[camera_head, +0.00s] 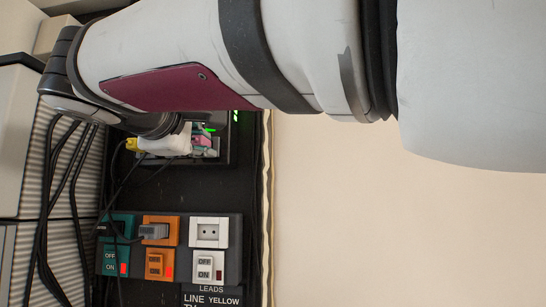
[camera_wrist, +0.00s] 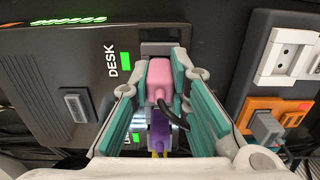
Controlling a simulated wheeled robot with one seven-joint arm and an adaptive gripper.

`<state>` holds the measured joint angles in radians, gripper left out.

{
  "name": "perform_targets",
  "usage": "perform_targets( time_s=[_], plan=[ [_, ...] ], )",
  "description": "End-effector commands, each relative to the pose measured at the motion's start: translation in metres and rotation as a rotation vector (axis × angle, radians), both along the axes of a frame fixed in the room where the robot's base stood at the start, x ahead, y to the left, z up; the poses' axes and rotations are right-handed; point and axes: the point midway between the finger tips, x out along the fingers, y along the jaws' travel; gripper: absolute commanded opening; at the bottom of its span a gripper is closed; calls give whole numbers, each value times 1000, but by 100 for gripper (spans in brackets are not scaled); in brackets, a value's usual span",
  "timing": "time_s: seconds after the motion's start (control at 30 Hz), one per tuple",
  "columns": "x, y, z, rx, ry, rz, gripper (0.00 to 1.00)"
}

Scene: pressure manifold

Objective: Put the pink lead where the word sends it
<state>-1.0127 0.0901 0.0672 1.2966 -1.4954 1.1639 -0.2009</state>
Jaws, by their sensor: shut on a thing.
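The pink lead's plug (camera_wrist: 158,78) is between the teal-padded fingers of my gripper (camera_wrist: 160,70), which is shut on it. A dark cable runs from the plug toward the lower right. The plug is close to the face of a black box (camera_wrist: 60,50); whether it sits in a port I cannot tell. The box carries the word DESK (camera_wrist: 111,61) beside a green light, and a second label, partly hidden. A grey port (camera_wrist: 76,104) lies left of the plug. A purple plug (camera_wrist: 158,132) is below it. In the head view my gripper (camera_head: 205,141) is partly hidden behind my arm.
Below the box is a power strip with teal (camera_head: 117,224), orange (camera_head: 162,262) and white (camera_head: 209,232) modules. A grey plug (camera_head: 154,231) sits in the orange socket; the white socket is empty. A sign (camera_head: 211,297) reads LEADS, LINE YELLOW. Black cables hang left.

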Motion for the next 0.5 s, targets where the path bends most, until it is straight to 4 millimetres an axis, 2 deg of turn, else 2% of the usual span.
perform_targets(
  time_s=[0.03,0.13,0.5],
  plan=[
    [0,0,0,0,0,0,19],
    [0,0,0,0,0,0,40],
    [-4,0,0,0,0,0,40]
  ],
)
